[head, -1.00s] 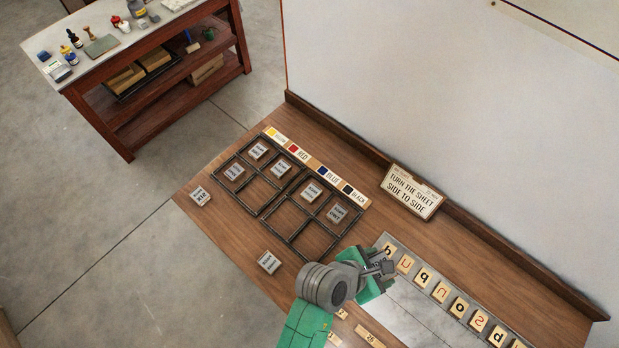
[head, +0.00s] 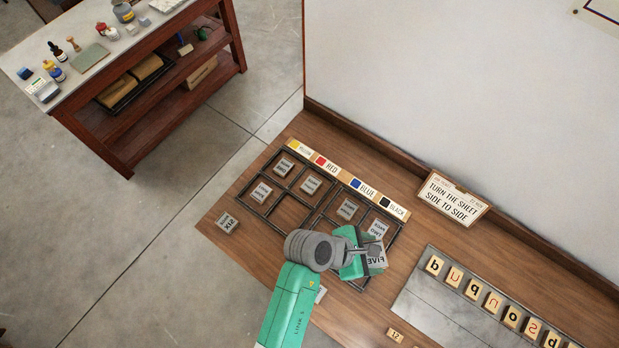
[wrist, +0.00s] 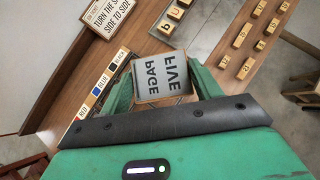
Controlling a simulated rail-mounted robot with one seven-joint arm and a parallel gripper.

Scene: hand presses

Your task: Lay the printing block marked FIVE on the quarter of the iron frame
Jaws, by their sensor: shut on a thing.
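My gripper (head: 372,250) is shut on a grey block marked PAGE FIVE (head: 377,260). In the wrist view the block (wrist: 160,78) sits between the green fingers, its lettering reversed. In the head view gripper and block are over the front right part of the right-hand iron frame (head: 397,236). The block's height above it is unclear. The frame's two back quarters hold blocks (head: 347,209) (head: 380,229). Its front quarters are partly hidden by my arm and gripper. The left-hand frame (head: 254,212) has blocks in three quarters; its front right quarter is empty.
Block SIX (head: 228,222) lies on the bench left of the frames. Another block (head: 320,295) is mostly hidden by my arm. Colour labels (head: 327,164) run behind the frames. A sign (head: 454,198) stands at the back, and letter tiles (head: 472,288) lie on a grey slab (head: 420,297) at right.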

